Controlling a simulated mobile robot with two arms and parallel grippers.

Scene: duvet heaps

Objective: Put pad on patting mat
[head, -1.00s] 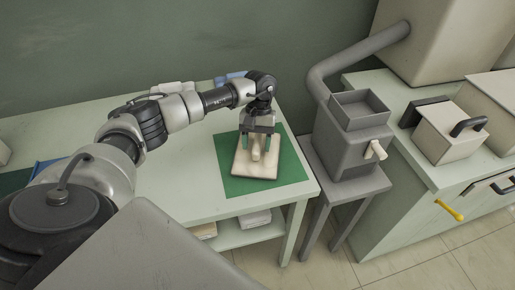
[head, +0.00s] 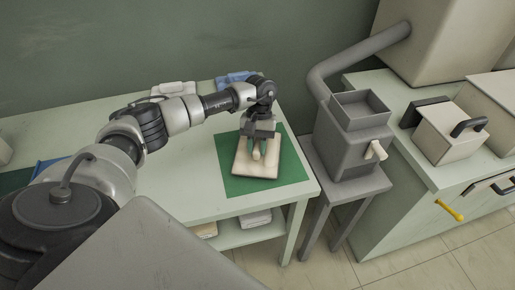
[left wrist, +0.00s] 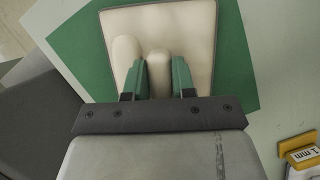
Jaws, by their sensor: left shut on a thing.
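The pad (head: 256,170) is a cream square board with a raised cream handle. It lies on the green patting mat (head: 290,176) at the right end of the pale table, and the mat shows around it. My left gripper (head: 258,143) is above the pad, pointing down, shut on its handle. In the left wrist view the green fingers of the gripper (left wrist: 159,78) sit on both sides of a rounded cream part of the pad (left wrist: 190,30). I cannot see whether the pad's underside touches the mat. My right gripper is not in view.
A grey hopper machine (head: 355,140) on a small stand is close to the right of the table. A white object (head: 174,89) and a blue cloth-like item (head: 236,77) lie at the table's back. A yellow labelled block (left wrist: 301,152) shows in the left wrist view.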

